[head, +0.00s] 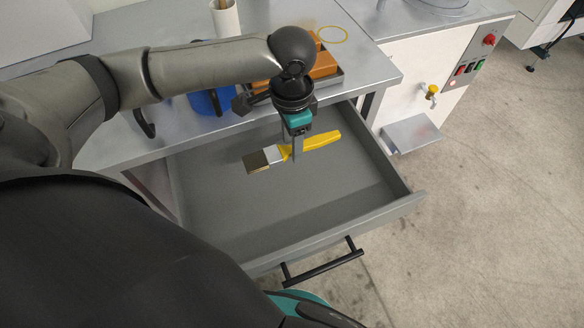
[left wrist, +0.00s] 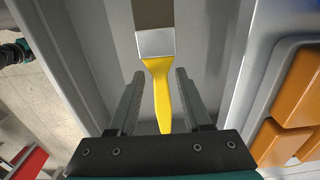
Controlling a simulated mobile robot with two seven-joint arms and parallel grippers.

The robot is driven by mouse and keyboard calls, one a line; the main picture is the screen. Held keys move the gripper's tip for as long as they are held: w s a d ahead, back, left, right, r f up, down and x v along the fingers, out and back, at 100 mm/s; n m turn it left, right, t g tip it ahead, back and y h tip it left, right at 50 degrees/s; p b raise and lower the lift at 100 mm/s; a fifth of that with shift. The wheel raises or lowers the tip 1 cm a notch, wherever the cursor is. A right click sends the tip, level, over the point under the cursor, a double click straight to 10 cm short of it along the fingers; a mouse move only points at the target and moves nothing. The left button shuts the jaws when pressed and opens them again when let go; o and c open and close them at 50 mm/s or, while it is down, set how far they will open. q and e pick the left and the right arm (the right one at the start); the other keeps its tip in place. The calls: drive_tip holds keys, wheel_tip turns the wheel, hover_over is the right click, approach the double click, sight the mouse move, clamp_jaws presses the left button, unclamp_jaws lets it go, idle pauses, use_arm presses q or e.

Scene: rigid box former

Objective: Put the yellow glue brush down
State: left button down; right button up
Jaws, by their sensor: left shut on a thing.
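The yellow glue brush (head: 320,141) has a yellow handle, a metal ferrule and dark brownish bristles. My left gripper (head: 296,157) points down and is shut on it near where the handle meets the ferrule. The brush lies roughly level over the open grey drawer (head: 285,205), bristles to the left and handle to the right. I cannot tell how far it is above the drawer floor. In the left wrist view the brush (left wrist: 160,88) shows between the two fingers (left wrist: 157,103), bristles cut off at the top edge. My right gripper is not in view.
The drawer's floor is bare, with a black handle (head: 323,263) on its front. On the metal worktop (head: 120,40) stand a blue pot (head: 208,102), a tray of orange blocks (head: 325,65) and a white cup (head: 225,18). A white machine (head: 450,60) with a tap stands right.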

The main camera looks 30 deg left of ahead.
use_arm(q)
drive_tip(key=b, duration=0.2)
hover_over(293, 177)
wheel_tip(293, 177, down, 6)
drive_tip(key=shift+s+r, duration=0.1)
drive_tip(key=shift+s, duration=0.05)
drive_tip(key=shift+f, duration=0.5)
wheel_tip(293, 177, down, 4)
drive_tip(key=shift+r+b, duration=0.25)
drive_tip(key=shift+b, duration=0.35)
drive_tip(key=shift+f, duration=0.3)
drive_tip(key=shift+r, duration=0.1)
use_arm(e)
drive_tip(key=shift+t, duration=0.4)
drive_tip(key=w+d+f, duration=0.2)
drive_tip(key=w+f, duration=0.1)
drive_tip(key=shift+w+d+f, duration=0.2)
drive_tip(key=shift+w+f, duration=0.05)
use_arm(q)
drive_tip(key=c, duration=0.7)
unclamp_jaws()
drive_tip(key=o, duration=0.4)
drive_tip(key=shift+c, duration=0.2)
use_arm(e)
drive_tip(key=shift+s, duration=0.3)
